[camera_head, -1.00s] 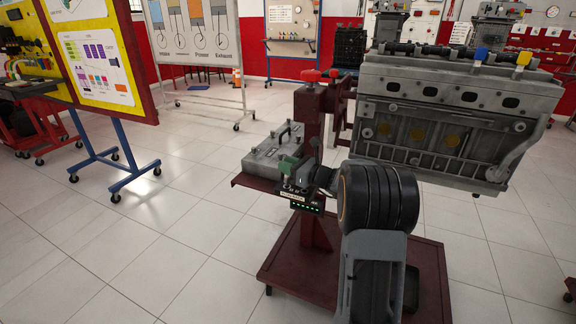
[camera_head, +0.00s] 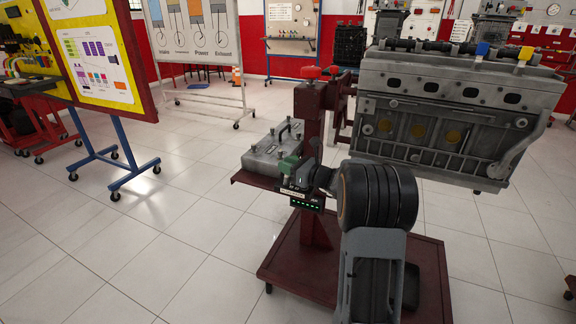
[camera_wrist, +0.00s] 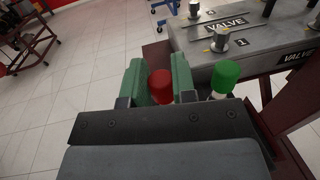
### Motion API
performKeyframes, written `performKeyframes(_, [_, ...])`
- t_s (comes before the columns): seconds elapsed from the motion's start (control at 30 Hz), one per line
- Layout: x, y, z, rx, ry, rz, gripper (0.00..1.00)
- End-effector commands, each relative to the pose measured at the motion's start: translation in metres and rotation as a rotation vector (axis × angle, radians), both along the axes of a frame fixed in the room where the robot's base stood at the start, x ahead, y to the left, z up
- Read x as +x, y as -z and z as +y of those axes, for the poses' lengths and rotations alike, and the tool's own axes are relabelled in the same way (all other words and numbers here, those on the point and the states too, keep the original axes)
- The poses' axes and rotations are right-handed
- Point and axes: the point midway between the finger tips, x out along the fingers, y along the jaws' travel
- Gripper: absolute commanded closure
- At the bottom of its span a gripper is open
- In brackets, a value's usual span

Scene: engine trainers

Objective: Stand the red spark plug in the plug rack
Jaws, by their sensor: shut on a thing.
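My gripper (camera_wrist: 158,88) is shut on the red spark plug (camera_wrist: 160,86); its red top shows between the two green fingers in the wrist view. The plug's lower part is hidden by the gripper. In the head view my gripper (camera_head: 291,168) is over the front of the stand's tray, and I cannot make out the red plug there. A dark block with a pale label and green lights (camera_head: 307,203) below it looks like the plug rack. A green-capped plug (camera_wrist: 225,76) stands just right of my gripper. Whether the red plug touches the rack is hidden.
A grey valve cover (camera_head: 268,150) lies on the dark red tray (camera_head: 243,179) just behind my gripper. The engine block (camera_head: 455,115) hangs on the stand at the right. Its red post (camera_head: 313,120) rises close beside my wrist. Open floor lies at the left.

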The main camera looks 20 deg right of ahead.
Motion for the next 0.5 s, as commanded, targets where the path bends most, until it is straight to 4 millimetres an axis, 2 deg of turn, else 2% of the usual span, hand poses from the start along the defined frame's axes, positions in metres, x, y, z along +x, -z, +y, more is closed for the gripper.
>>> performKeyframes(0.5, [-0.0002, 0.0061, 0.0003, 0.0, 0.0, 0.0, 1.0])
